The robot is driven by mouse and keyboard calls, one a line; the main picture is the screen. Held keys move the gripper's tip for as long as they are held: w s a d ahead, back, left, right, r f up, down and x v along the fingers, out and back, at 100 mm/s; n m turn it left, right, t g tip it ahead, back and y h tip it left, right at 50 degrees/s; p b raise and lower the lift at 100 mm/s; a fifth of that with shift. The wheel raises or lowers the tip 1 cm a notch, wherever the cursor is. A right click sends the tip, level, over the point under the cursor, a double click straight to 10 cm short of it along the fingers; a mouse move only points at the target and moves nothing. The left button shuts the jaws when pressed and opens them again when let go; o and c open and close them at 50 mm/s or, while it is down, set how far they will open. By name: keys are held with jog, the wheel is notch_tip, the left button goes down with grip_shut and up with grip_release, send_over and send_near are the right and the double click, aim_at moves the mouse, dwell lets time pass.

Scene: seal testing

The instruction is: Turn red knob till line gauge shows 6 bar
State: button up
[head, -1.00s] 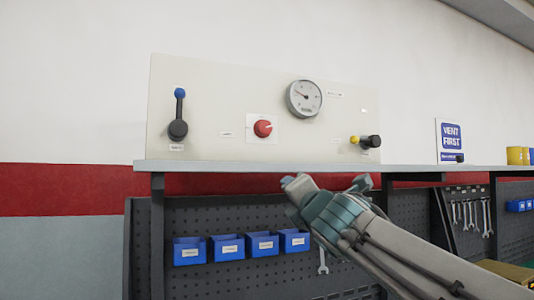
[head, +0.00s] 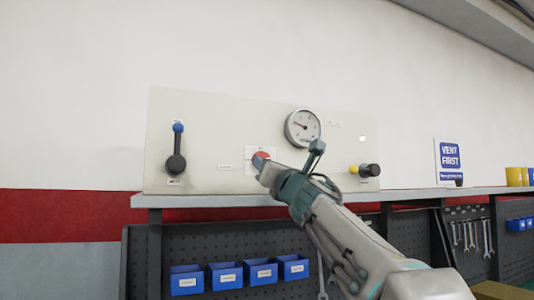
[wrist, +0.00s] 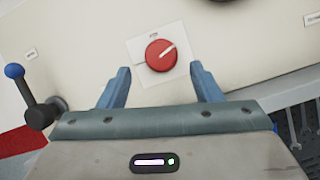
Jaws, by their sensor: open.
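The red knob (wrist: 161,55) sits on a white square plate on the panel, with a white pointer line toward the upper right in the wrist view. In the head view the knob (head: 261,156) is partly hidden by my gripper. My gripper (wrist: 160,80) is open, its two blue fingers at either side below the knob in the wrist view, and I see no contact. The round line gauge (head: 302,127) is above and right of the knob. Its needle points to the upper left; the figures are too small to read.
A blue-tipped lever (head: 177,150) stands at the panel's left, and a yellow-and-black valve handle (head: 367,170) at its right. A shelf edge (head: 200,199) runs below the panel. A "VENT FIRST" sign (head: 449,158) stands further right.

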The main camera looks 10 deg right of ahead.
jog(key=shift+p+x, duration=1.3)
jog(key=shift+x, duration=1.2)
jog(key=c, duration=1)
